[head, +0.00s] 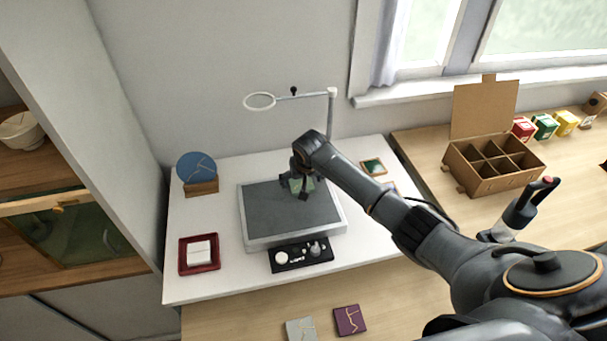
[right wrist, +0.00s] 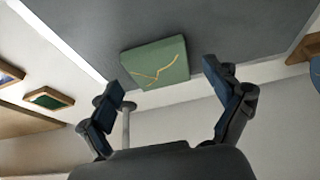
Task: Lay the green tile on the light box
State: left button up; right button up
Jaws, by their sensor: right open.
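The green tile (right wrist: 156,63) with a gold branching seam lies on the dark grey top of the light box (right wrist: 220,25), fully visible in the right wrist view. In the head view the tile (head: 309,184) is partly hidden by my right gripper, and the light box (head: 265,212) stands on the white table. My right gripper (head: 302,190) is over the box's right-hand part. In the right wrist view the fingers of my right gripper (right wrist: 165,85) are spread wide and empty, apart from the tile. My left gripper is not in view.
A black control unit (head: 302,256) sits in front of the light box. A red tray (head: 183,267) and a blue disc (head: 196,166) stand left. A ring on a stand (head: 333,110) is behind. Purple (head: 350,320) and grey (head: 300,329) tiles lie in front. A cardboard box (head: 493,178) stands right.

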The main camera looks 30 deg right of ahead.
jog(key=v, duration=1.1)
jog(key=shift+r+b, duration=0.3)
jog(key=shift+s+f, duration=0.1)
jog(key=shift+s, duration=0.1)
